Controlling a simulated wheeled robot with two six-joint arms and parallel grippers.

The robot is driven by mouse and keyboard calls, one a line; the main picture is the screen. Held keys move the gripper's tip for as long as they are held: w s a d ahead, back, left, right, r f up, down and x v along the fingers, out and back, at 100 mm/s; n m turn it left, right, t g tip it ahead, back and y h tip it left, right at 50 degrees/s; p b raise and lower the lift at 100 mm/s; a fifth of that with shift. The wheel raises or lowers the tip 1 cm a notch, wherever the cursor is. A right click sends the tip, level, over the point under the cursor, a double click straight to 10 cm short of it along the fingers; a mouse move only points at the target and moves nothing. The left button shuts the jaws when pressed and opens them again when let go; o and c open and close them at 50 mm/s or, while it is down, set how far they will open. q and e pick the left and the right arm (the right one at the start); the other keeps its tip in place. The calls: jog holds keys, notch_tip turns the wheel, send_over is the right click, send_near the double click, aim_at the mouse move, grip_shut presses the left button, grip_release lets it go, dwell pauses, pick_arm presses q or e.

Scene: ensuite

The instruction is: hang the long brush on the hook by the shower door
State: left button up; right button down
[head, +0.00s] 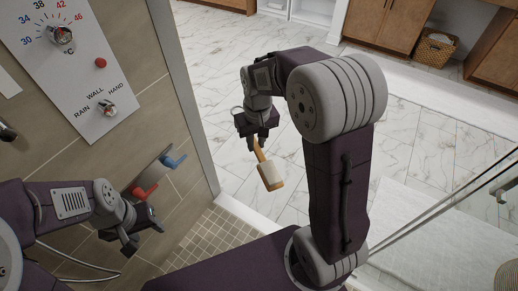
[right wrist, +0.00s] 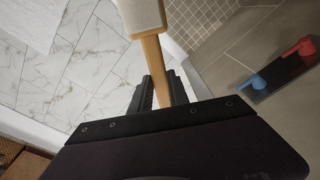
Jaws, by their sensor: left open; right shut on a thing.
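The long brush (head: 270,177) has a light wooden handle and a pale, blocky head. My right gripper (head: 253,143) is shut on its handle and holds it in the air, head hanging down and tilted. In the right wrist view the brush handle (right wrist: 154,58) runs up from between the fingers of my right gripper (right wrist: 161,92), and only part of the pale head (right wrist: 140,14) shows. My left gripper (head: 140,234) is open and empty, low by the tiled wall. I cannot pick out a plain hook for certain.
A red lever-like piece (head: 146,192) and a blue one (head: 174,160) stick out from a dark plate on the tiled wall. A control panel (head: 85,70) with knobs is above. A glass panel edge (head: 440,215) is at right. Marble floor (head: 225,65) lies open beyond.

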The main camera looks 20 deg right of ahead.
jog(key=w+a+r+n+t+y+p, duration=0.1)
jog(key=w+a+r+t+p, duration=0.4)
jog(key=r, duration=0.7)
jog(key=w+r+t+p, duration=0.1)
jog(key=w+r+p, duration=0.1)
jog(key=r+p, duration=0.75)
jog(key=w+a+r+n+t+y+p, duration=0.1)
jog(key=w+a+r+t+p, duration=0.25)
jog(key=r, duration=1.05)
jog(key=s+a+r+n+t+y+p, duration=0.15)
jog(key=r+p, duration=0.25)
jog(key=r, duration=0.7)
jog(key=a+r+t+y+p, duration=0.25)
jog(key=r+p, duration=0.25)
jog(key=r, duration=0.7)
jog(key=a+r+n+t+y+p, duration=0.1)
jog(key=a+r+t+p, duration=0.25)
jog(key=r, duration=0.75)
jog(key=w+a+f+g, duration=0.1)
jog(key=w+a+f, duration=0.2)
jog(key=w+a, duration=0.2)
jog(key=w, duration=0.3)
jog(key=shift+h, duration=0.3)
jog(key=shift+a+f+m+p, duration=0.1)
jog(key=shift+a+m+p, duration=0.05)
jog(key=shift+m+p, duration=0.15)
